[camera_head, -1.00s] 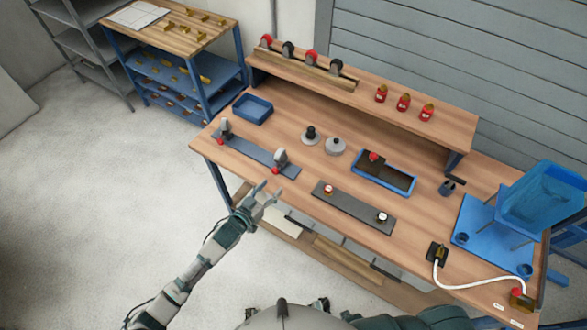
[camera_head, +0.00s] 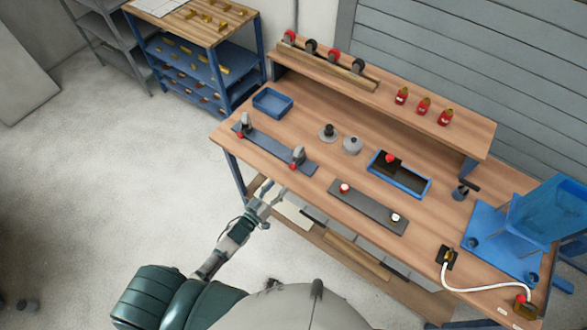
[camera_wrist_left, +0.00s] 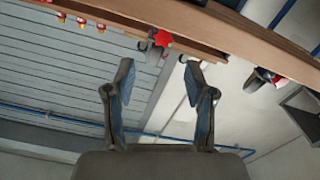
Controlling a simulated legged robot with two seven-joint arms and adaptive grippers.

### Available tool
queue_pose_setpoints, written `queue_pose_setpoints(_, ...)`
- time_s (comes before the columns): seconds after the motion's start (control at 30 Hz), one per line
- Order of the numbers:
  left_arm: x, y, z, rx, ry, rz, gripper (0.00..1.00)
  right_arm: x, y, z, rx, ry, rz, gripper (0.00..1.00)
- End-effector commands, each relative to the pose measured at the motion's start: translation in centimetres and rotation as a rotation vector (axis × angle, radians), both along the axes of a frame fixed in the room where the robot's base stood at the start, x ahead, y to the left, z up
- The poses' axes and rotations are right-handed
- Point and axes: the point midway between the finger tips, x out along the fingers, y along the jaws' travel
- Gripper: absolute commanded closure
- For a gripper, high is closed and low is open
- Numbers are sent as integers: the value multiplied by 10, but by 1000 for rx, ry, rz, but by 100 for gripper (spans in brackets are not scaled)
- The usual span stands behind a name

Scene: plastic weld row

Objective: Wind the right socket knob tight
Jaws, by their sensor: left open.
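A blue-grey bar (camera_head: 268,147) lies along the left front of the workbench, with a grey holder at each end. The right holder (camera_head: 299,154) has a small red knob (camera_head: 294,166) low on its front side. A red star-shaped knob (camera_wrist_left: 161,39) shows in the left wrist view, beyond and between the fingers at the bench edge. My left gripper (camera_head: 274,192) is open and empty, off the front edge of the bench, short of the right holder and apart from it. In the left wrist view the gripper (camera_wrist_left: 160,80) has both fingers spread. My right gripper is out of view.
A dark bar (camera_head: 367,206) with two small round knobs lies right of the blue-grey bar. Behind are a blue-rimmed tray (camera_head: 424,190), round grey parts (camera_head: 352,145) and a raised shelf (camera_head: 400,116). A blue stand (camera_head: 500,243) occupies the right end. Floor at left is clear.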

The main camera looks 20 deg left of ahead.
Motion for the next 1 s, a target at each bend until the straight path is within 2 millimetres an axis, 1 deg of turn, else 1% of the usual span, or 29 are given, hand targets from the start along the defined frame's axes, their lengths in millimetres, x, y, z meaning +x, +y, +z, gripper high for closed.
queue_pose_setpoints(0.03,13,-4,1,0,-3,0,45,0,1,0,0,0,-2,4)
queue_pose_setpoints(0.2,50,-16,0,-3,-1,1,45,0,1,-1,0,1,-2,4)
queue_pose_setpoints(0.4,81,-29,0,0,-1,0,45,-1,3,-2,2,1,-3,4)
queue_pose_setpoints(0.5,89,-32,0,1,-1,-1,45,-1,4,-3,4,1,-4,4)
queue_pose_setpoints(0.6,92,-35,0,3,1,-1,45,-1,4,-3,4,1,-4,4)
queue_pose_setpoints(0.87,93,-34,0,0,1,-1,45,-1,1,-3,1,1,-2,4)
queue_pose_setpoints(0.9,93,-34,0,0,1,0,55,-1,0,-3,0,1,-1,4)
queue_pose_setpoints(0.97,93,-34,0,0,1,-1,70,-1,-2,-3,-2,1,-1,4)
queue_pose_setpoints(1.0,93,-34,0,0,0,-1,80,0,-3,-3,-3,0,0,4)
